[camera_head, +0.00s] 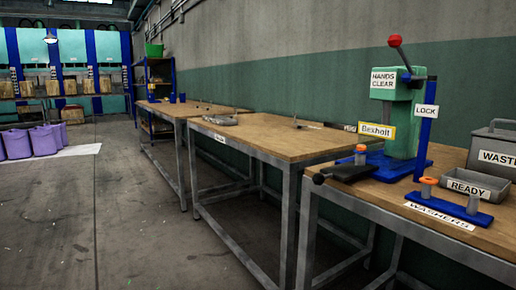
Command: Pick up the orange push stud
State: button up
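Two small orange-topped pieces show on the near right workbench (460,238). One orange-topped piece (360,149) stands upright on a grey post by a dark plate (345,173), in front of the green press (402,120). The other orange-topped piece (428,181) stands on a grey post at the left end of the blue washers rack (447,208). Both are small, and I cannot tell from their look which is the push stud. My gripper is not in view.
The press has a red-knobbed lever (395,41) and a blue lock post (425,130). A grey ready tray (478,184) and a waste bin (494,147) stand at the right. Another bench (270,135) stands to the left.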

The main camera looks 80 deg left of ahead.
aim_at(360, 147)
jog(key=u, duration=2.35)
